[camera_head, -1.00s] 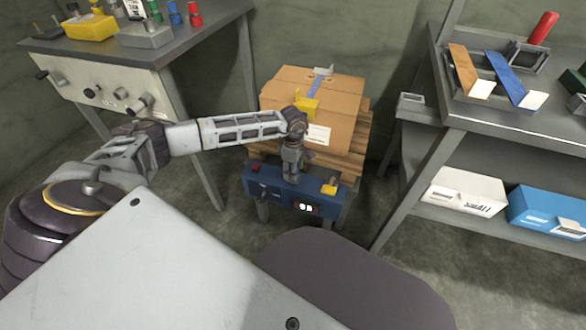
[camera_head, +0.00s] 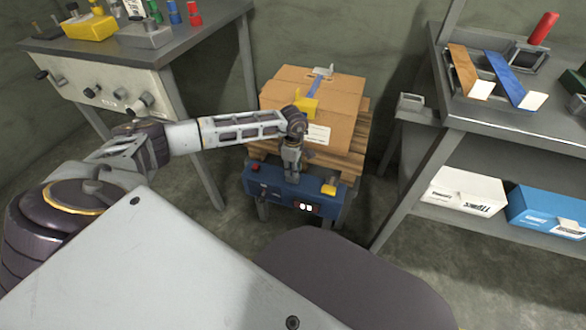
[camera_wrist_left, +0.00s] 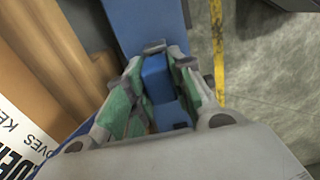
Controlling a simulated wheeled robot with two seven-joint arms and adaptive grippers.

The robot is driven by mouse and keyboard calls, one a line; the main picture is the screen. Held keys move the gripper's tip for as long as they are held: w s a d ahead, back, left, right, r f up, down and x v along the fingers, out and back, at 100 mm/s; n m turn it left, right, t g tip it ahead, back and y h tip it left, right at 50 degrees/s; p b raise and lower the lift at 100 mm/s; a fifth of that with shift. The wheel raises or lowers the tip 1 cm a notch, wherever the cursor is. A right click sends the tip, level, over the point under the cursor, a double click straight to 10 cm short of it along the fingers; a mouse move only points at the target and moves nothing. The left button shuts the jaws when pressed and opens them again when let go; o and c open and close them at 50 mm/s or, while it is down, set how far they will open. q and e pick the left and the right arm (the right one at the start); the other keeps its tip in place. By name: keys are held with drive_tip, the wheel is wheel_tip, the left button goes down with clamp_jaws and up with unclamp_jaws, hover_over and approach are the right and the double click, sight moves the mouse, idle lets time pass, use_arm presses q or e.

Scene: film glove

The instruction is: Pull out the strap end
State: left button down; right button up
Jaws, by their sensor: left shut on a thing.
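A cardboard box (camera_head: 335,95) sits on a wooden pallet (camera_head: 362,135). Below and in front is a blue machine (camera_head: 262,184) with a small display. My left gripper (camera_head: 291,178) points down at the machine's top edge, in front of the box. In the left wrist view, my green-padded fingers (camera_wrist_left: 155,85) are shut on a blue piece (camera_wrist_left: 157,72), which looks like the strap end. Its lower part is hidden between the fingers. My right gripper is out of view.
A workbench (camera_head: 215,30) with tools stands at the left. Bare floor shows between the machine and the shelf.

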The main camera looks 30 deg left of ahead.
use_arm(q)
drive_tip(key=shift+r, duration=0.4)
idle(0.3)
drive_tip(key=shift+r+p, duration=1.9)
drive_tip(key=shift+r, duration=0.55)
drive_tip(key=shift+r+p, duration=0.95)
drive_tip(key=shift+r, duration=0.4)
